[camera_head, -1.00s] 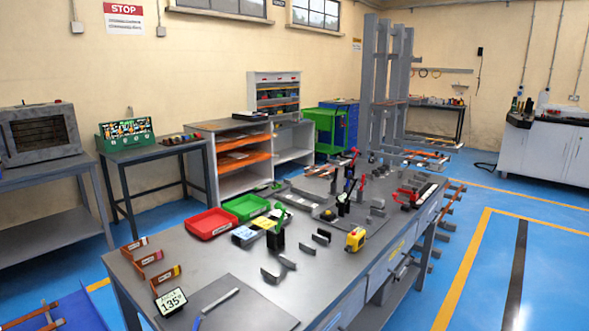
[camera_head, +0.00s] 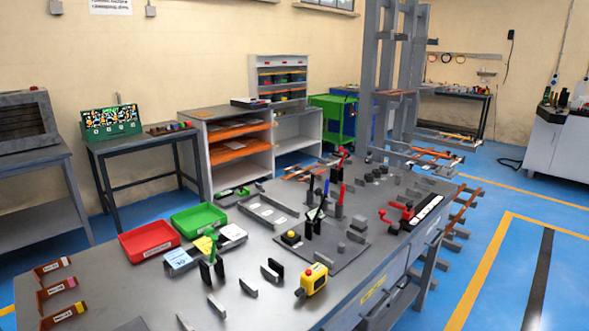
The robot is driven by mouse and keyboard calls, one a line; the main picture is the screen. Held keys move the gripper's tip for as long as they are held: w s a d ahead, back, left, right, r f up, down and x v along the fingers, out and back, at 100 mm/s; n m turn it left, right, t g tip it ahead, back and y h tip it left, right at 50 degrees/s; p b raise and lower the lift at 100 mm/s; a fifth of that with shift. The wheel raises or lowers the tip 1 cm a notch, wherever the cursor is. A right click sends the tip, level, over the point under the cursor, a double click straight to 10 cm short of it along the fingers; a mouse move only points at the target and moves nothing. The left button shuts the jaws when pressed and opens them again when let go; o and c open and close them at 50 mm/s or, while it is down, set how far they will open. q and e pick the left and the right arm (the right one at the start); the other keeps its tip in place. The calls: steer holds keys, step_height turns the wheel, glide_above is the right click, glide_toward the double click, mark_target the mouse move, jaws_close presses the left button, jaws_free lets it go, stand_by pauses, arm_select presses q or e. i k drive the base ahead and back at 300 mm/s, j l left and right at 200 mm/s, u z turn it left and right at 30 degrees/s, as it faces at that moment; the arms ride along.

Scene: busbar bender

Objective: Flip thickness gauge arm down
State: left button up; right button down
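I cannot tell for sure which thing is the thickness gauge. A small black tool with green upright parts (camera_head: 212,270) stands on the grey workbench (camera_head: 245,312), near its front left. A flat plate farther back carries a bending tool (camera_head: 316,215) with upright black, blue and red levers. A red clamp-like tool (camera_head: 398,214) sits near the right edge, beside a long dark bar with a pale strip (camera_head: 428,211). These are too small to show a gauge arm's position clearly. Neither of my grippers is in view.
A grey rack (camera_head: 385,90) stands behind the bench. Blue floor is free at the right.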

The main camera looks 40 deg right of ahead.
mark_target(318, 193)
steer(key=i+l+u, duration=0.15)
steer(key=l, duration=2.45)
steer(key=k, duration=0.1)
